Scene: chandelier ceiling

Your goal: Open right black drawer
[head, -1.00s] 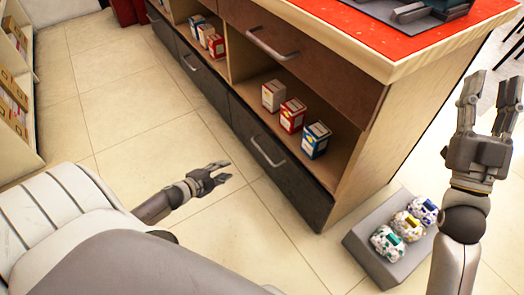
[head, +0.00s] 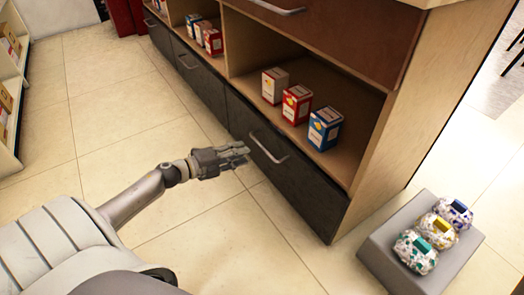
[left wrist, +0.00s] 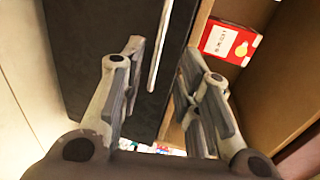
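The right black drawer (head: 290,185) is at the bottom of the wooden cabinet and looks shut. Its silver bar handle (head: 268,150) is on its front. My left gripper (head: 243,153) is just left of the handle in the head view, apart from it as far as I can tell. In the left wrist view my left gripper (left wrist: 158,85) has its fingers spread wide and nothing between them. The handle (left wrist: 160,45) shows there beyond the fingertips, between the two fingers, with the black drawer front (left wrist: 95,40) behind it. My right gripper is not in view.
Small boxes (head: 297,104) stand on the open shelf above the drawer. A brown drawer (head: 330,35) is above that shelf. A grey block (head: 385,240) with patterned items is on the floor by the cabinet's right end. The tiled floor (head: 200,235) before the drawer is clear.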

